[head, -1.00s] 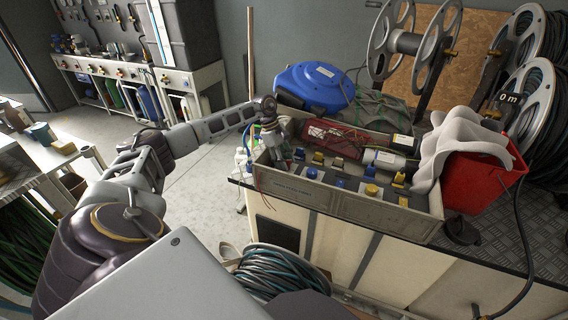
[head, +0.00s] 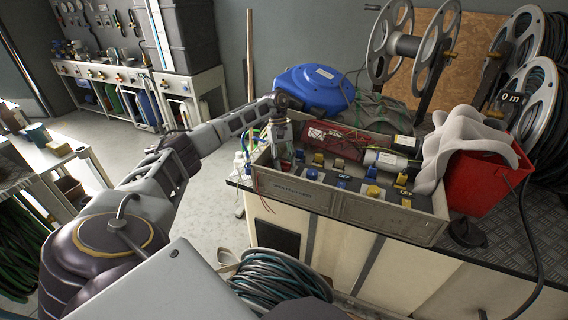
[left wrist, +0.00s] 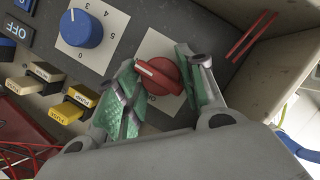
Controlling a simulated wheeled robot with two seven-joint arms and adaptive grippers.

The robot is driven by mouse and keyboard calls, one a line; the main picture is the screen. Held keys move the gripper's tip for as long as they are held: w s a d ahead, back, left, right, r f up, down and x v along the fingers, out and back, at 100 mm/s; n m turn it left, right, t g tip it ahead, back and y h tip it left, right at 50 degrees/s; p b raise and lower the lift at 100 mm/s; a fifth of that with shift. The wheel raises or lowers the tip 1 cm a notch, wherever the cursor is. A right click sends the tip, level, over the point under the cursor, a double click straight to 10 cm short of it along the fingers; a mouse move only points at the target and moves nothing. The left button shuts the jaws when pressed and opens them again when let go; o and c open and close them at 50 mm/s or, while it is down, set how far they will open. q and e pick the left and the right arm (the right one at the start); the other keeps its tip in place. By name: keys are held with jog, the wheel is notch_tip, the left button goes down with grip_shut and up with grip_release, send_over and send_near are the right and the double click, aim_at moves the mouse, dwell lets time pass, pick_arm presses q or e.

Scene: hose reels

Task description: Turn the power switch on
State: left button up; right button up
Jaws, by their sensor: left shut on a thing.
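The power switch appears to be a red rotary knob (left wrist: 160,74) with a white pointer line, on a pale plate in the left wrist view. My left gripper (left wrist: 167,80) has its green-padded fingers on either side of the knob and is shut on it. In the head view my left gripper (head: 282,150) reaches down into the left end of a grey control box (head: 300,192), hiding the red knob there. A blue dial (left wrist: 82,28) with a numbered scale sits beside the knob's plate. My right gripper is not in view.
A blue hose reel (head: 314,89) stands behind; a red bucket (head: 484,180) with a white cloth (head: 462,142) stands right. Open floor lies left of the bench.

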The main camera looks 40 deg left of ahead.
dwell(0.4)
pick_arm(q)
jog(key=o, duration=1)
jog(key=shift+c, duration=0.2)
jog(key=shift+r, duration=0.15)
jog(key=v, duration=1.1)
jog(key=shift+w+r, duration=0.15)
jog(key=shift+r, duration=0.15)
jog(key=shift+a, duration=0.15)
